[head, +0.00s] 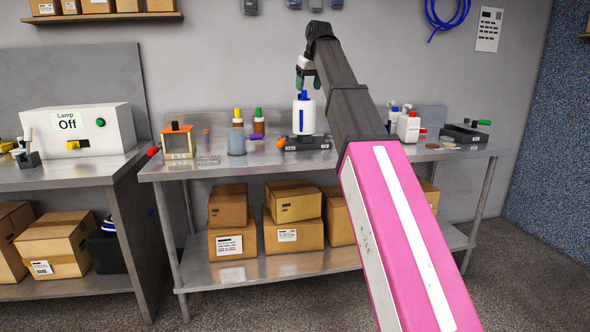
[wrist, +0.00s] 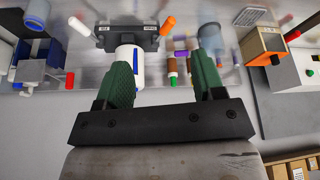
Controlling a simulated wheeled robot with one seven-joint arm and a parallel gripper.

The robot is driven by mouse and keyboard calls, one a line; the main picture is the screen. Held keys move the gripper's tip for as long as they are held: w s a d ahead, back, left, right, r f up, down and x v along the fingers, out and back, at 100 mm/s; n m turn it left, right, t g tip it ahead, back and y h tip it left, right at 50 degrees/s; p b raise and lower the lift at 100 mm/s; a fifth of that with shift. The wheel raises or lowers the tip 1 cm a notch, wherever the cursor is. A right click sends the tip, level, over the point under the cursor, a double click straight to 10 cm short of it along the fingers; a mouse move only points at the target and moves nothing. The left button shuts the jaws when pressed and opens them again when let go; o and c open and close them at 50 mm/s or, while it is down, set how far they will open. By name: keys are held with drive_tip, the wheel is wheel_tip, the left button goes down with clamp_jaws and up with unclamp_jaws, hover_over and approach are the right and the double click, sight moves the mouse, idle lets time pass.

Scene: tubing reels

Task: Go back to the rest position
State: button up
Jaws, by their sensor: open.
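My gripper (head: 307,81) hangs above the middle metal bench, at the end of my pink and dark arm. In the wrist view my gripper (wrist: 163,70) has its two green fingers apart with nothing held between them. A white bottle with a blue top and blue mark (head: 304,117) stands upright on a dark device, just below my gripper in the head view. The bottle (wrist: 138,74) also shows in the wrist view, partly hidden by the left finger.
The metal bench (head: 215,171) also carries an orange-topped box (head: 178,142), dropper bottles, a grey cup (head: 236,141) and white bottles at right (head: 408,126). A lamp box (head: 78,130) sits on the left bench. Cardboard boxes fill the lower shelf. The air around my gripper looks clear.

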drive_tip(key=s+d+f+m+g, duration=0.1)
drive_tip(key=d+f, duration=0.1)
drive_tip(key=f, duration=1.1)
drive_tip(key=s+d+f+m+h, duration=0.1)
drive_tip(key=s+d+f, duration=0.15)
drive_tip(key=f, duration=0.95)
drive_tip(key=s+d+f+m+g, duration=0.1)
drive_tip(key=d+f, duration=0.2)
drive_tip(key=f, duration=1)
drive_tip(key=s+d+f+m+g, duration=0.1)
drive_tip(key=s+d+f, duration=0.2)
drive_tip(key=s+f, duration=0.8)
drive_tip(key=s+d+f+m+g, duration=0.1)
drive_tip(key=s+d+f, duration=0.2)
drive_tip(key=s+f, duration=0.8)
wheel_tip(320, 180, down, 7)
drive_tip(key=shift+d+h, duration=0.35)
drive_tip(key=shift+h, duration=0.05)
